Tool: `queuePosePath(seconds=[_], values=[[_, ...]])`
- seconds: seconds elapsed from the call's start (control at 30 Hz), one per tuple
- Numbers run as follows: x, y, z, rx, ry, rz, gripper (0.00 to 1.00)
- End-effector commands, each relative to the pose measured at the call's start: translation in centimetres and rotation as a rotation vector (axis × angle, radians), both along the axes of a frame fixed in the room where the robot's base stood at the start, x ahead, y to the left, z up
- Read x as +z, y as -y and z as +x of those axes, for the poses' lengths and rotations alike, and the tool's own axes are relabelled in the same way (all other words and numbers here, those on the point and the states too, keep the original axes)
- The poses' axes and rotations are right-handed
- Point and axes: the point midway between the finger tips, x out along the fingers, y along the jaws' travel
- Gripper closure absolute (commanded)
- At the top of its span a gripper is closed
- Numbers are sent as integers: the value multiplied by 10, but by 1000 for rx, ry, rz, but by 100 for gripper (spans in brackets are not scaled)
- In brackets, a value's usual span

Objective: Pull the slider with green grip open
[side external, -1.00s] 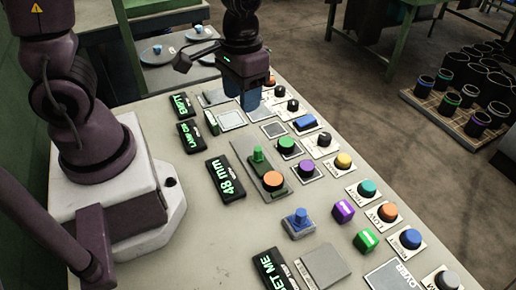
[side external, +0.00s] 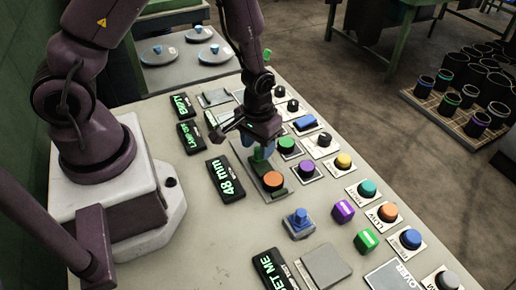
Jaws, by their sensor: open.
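The slider is a grey-green plate (side external: 278,194) lying lengthwise on the panel, with an orange round knob (side external: 274,181) at its near end. Its green grip (side external: 259,165) is mostly hidden behind my gripper. My gripper (side external: 264,150) is low over the far part of the slider plate, pointing down, with its bluish fingers open at the green grip. I cannot tell whether the fingers touch the grip. A black display (side external: 225,179) left of the slider reads 48 mm in green.
Green (side external: 286,145) and purple (side external: 306,168) round buttons sit close right of the slider. A blue knob (side external: 298,221), a purple block (side external: 343,211) and a green block (side external: 366,240) stand nearer the camera.

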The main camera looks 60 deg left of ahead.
Motion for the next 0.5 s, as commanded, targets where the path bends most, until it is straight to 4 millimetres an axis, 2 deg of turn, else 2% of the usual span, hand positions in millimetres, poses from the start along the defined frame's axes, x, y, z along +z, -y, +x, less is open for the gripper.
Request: queuePosePath(seconds=[0.2, 0.5], values=[[-18, 0, 0, -1, 0, -1, 53], [-19, 0, 0, -1, 1, -1, 53]])
